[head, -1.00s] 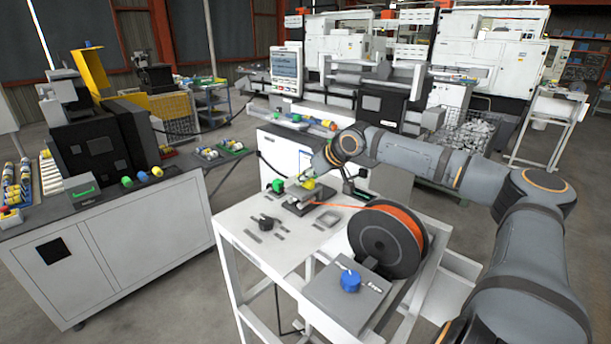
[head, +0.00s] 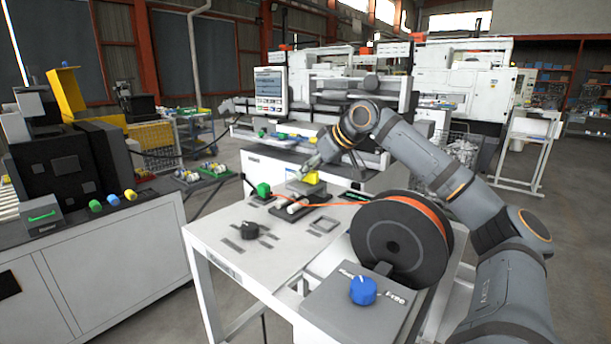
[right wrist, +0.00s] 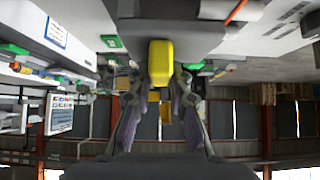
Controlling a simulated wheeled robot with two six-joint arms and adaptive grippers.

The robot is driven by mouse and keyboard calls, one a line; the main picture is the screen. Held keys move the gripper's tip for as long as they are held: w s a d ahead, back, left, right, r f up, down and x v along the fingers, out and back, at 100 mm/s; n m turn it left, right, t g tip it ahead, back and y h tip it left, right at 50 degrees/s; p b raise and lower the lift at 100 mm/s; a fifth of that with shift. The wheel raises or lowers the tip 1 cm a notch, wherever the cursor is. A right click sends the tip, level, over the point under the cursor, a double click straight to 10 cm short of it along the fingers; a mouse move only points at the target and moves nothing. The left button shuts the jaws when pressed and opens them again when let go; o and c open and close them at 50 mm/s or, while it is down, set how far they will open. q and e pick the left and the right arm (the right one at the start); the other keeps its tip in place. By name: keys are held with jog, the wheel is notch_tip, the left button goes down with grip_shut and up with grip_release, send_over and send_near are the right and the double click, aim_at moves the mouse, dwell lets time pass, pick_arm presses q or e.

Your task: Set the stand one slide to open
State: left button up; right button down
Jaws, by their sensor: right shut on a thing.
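The stand's small dark base (head: 285,213) sits on the far part of the white table, with a white cylinder (head: 296,207) and a yellow block (head: 313,177) that looks like the slide's grip. My right gripper (head: 304,174) reaches over the table from the right and is shut on the yellow block. In the right wrist view the yellow block (right wrist: 160,62) stands between the two fingers (right wrist: 160,88). The fingers and arm partly hide the slide, and I cannot tell its position. My left gripper is not in view.
A blue knob (head: 363,290) sits on a grey box in front. A black knob (head: 250,230) is on the white tabletop (head: 215,240).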

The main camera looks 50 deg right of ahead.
jog(key=shift+d, duration=0.1)
jog(key=c, duration=1.6)
grip_release()
jog(key=o, duration=0.4)
jog(key=shift+d+f, duration=0.15)
jog(key=shift+d, duration=0.05)
jog(key=shift+s, duration=0.1)
jog(key=shift+s+d+r, duration=0.1)
jog(key=shift+d+r, duration=0.1)
jog(key=shift+r, duration=0.35)
jog(key=r, duration=0.9)
jog(key=shift+w+a, duration=0.2)
